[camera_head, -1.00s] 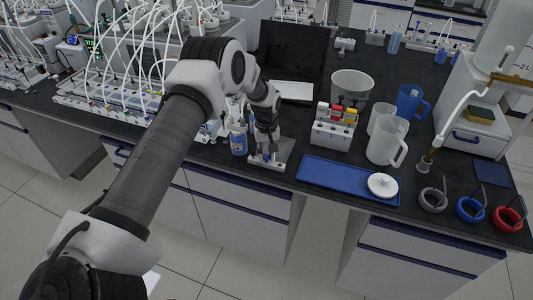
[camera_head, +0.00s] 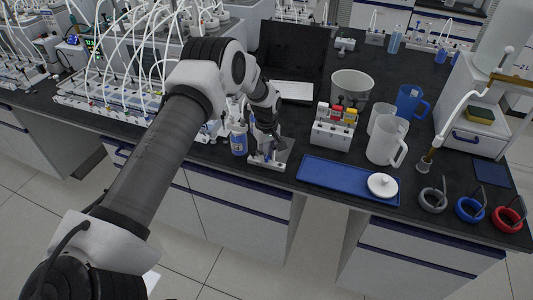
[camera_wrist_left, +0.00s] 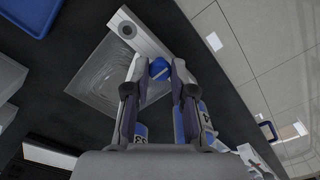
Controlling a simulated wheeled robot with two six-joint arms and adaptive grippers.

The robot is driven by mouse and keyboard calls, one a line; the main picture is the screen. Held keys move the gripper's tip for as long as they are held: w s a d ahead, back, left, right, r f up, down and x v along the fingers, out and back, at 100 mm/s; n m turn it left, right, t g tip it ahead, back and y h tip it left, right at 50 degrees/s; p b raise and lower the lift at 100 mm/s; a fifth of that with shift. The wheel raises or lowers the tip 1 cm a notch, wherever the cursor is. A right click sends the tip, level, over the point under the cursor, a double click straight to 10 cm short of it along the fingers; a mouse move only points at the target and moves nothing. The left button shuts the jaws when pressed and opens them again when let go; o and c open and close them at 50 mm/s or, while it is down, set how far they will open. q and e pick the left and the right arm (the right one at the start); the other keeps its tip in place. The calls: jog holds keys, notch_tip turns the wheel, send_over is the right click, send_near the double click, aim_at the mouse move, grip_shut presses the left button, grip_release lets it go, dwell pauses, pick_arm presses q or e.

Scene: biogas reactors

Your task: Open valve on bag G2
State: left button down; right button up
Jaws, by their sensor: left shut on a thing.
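My left gripper (camera_head: 267,154) reaches down to a small pale fixture (camera_head: 280,160) at the bench's front edge. In the left wrist view, the left gripper (camera_wrist_left: 159,72) is shut on a round blue valve knob (camera_wrist_left: 160,67). The knob sits on a white bar (camera_wrist_left: 140,35) with a dark round hole at its far end. A grey, shiny, wrinkled square (camera_wrist_left: 98,82), apparently the bag, lies beside the bar. I cannot read a G2 label. The fingers partly hide the knob. My right gripper is not in view.
A blue-labelled bottle (camera_head: 238,140) stands close to the left of the gripper. A rack with coloured caps (camera_head: 333,130), a blue tray (camera_head: 330,176) and jugs (camera_head: 386,142) stand to the right. Tubed reactors (camera_head: 110,100) fill the left.

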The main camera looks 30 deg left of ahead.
aim_at(267, 156)
pick_arm(q)
jog(key=c, duration=1)
grip_release()
jog(key=shift+r, duration=0.15)
notch_tip(267, 156, up, 12)
jog(key=shift+f, duration=0.15)
